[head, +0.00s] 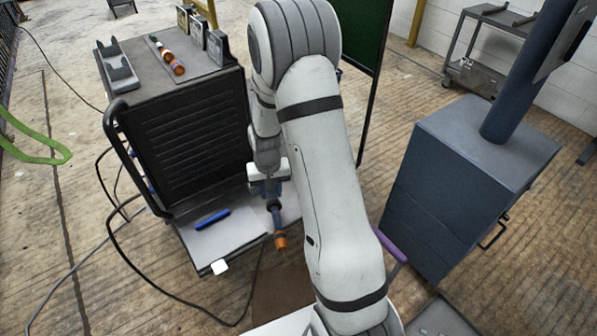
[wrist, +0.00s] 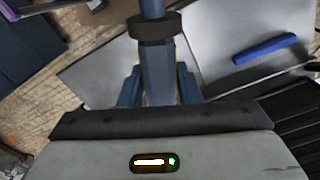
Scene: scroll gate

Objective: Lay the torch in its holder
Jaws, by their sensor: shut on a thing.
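My gripper (head: 268,188) is in front of the dark cart, above its pale lower shelf. It is shut on the torch (head: 275,215), a dark blue stick with a black collar and an orange end (head: 280,241) that hangs down toward the shelf's edge. In the wrist view the torch (wrist: 156,65) stands between the blue fingers of my gripper (wrist: 159,88), and its orange end is out of view. A grey cradle with raised ends, which looks like the holder (head: 118,70), lies on the left of the cart's top. It looks empty.
A row of red and orange pieces (head: 171,60) and several upright boxes (head: 200,30) share the cart's top (head: 165,85). A blue marker (head: 212,219) lies on the lower shelf (head: 215,240). A blue cabinet (head: 460,170) stands right. Black cables hang left of the cart.

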